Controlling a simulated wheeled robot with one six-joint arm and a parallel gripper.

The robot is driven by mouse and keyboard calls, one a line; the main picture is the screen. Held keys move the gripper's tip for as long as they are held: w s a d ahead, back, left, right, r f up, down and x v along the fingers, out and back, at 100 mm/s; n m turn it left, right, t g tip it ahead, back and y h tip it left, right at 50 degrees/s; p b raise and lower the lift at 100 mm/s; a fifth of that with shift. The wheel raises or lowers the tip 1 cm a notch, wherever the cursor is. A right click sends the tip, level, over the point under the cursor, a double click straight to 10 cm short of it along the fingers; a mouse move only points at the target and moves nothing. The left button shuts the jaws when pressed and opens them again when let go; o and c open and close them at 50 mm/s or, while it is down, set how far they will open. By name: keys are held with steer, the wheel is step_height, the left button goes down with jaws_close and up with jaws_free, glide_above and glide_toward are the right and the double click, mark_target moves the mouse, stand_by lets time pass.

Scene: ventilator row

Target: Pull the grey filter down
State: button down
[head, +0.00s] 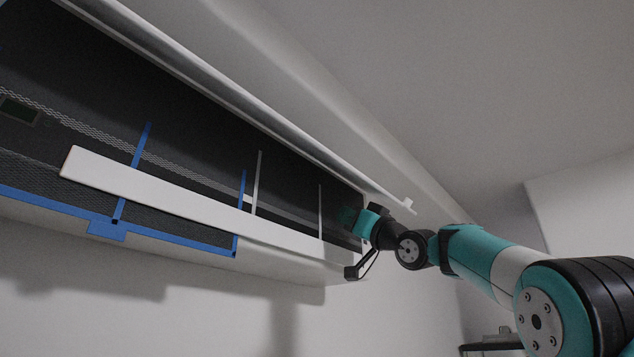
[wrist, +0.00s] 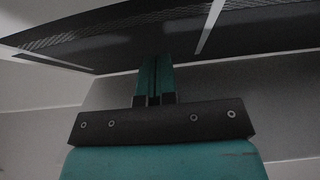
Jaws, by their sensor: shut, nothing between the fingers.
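The ventilator's open front shows dark mesh in the head view. At its right part are light grey strips (head: 257,182), which look like the frame of the grey filter; its lower edge is hidden behind the white bar. In the wrist view a dark mesh panel with a pale strip (wrist: 210,26) spans the top. My gripper (head: 348,216) is at the right end of the unit. In the wrist view its teal fingers (wrist: 153,72) are together and empty, with the tips over the dark panel; I cannot tell whether they touch it.
A blue-framed filter (head: 131,172) sits in the left part of the unit. A long white bar (head: 165,191) crosses the front opening. The raised white cover edge (head: 280,120) runs above, ending near my wrist. Below the unit is bare wall (head: 200,300).

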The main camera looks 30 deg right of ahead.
mark_target(334, 235)
steer(key=shift+w+a+r, duration=0.1)
steer(key=shift+w+a, duration=0.1)
steer(key=shift+w, duration=0.35)
stand_by(0.9)
steer(key=shift+w+f+b, duration=0.15)
steer(key=shift+f+b, duration=2.45)
steer(key=shift+f, duration=0.25)
steer(key=shift+f+b, duration=0.3)
steer(key=shift+f, duration=0.25)
steer(key=shift+s+d+b, duration=0.2)
steer(key=shift+s+b, duration=0.2)
steer(key=shift+s, duration=0.1)
steer(key=shift+s+r, duration=0.1)
steer(key=shift+r, duration=0.15)
